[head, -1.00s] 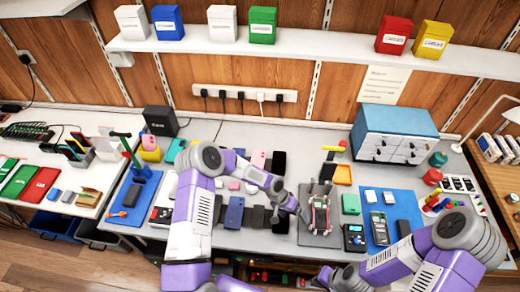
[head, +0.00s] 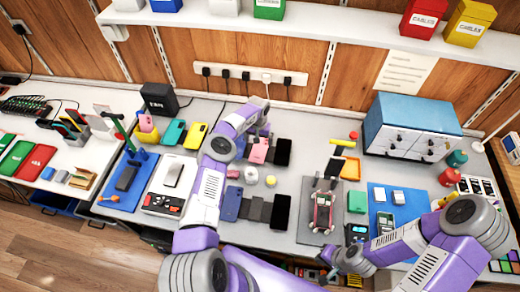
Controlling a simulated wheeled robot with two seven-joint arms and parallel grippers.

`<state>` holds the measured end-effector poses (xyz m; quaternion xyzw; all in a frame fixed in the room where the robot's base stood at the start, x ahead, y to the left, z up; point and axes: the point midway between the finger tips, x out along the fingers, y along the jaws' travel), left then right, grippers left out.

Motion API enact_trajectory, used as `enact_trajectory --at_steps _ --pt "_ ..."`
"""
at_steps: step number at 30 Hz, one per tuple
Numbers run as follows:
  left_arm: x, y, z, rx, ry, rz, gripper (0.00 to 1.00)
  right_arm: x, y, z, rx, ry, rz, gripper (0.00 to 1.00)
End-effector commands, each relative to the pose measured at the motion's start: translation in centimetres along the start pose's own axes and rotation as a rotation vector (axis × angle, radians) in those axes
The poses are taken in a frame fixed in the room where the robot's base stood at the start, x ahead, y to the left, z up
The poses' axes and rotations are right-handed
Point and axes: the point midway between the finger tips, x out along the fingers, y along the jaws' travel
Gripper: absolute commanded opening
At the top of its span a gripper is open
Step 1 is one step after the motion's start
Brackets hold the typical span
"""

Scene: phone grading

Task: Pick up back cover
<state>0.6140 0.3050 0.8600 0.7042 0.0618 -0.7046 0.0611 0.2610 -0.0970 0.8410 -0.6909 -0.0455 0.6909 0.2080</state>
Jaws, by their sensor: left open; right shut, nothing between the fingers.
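Several flat phone-sized pieces stand or lie in the middle of the bench, among them a teal one (head: 173,132), a yellow one (head: 195,135), a pink one (head: 259,151) and a purple one (head: 232,204); I cannot tell which is the back cover. My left gripper (head: 262,131) is open, at the back of the bench just above the pink piece; the wrist partly hides its fingers. A red-framed phone (head: 323,212) lies on a dark grey mat (head: 310,236). My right gripper (head: 334,268) is shut and empty near the bench's front edge.
A blue-topped drawer cabinet (head: 416,112) stands at the back right. A white scale-like device (head: 163,199) is left of my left arm. A blue mat (head: 380,205) with parts lies right of the phone.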

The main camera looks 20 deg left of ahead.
Motion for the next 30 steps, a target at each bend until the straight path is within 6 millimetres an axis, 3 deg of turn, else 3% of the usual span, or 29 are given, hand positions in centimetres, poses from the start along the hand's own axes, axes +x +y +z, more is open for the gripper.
enact_trajectory --at_steps 12,21,30 --pt "4.7 0.4 -0.3 0.0 0.0 0.001 1.0 1.1 0.4 -0.1 0.0 0.0 0.0 0.0" --pt "4.8 0.3 -0.3 0.002 0.001 0.001 1.0 1.1 0.4 -0.1 0.0 0.0 0.0 0.0" --pt "4.8 0.3 -0.3 0.002 0.001 0.001 0.54 1.1 0.4 -0.1 0.0 0.0 0.0 0.0"
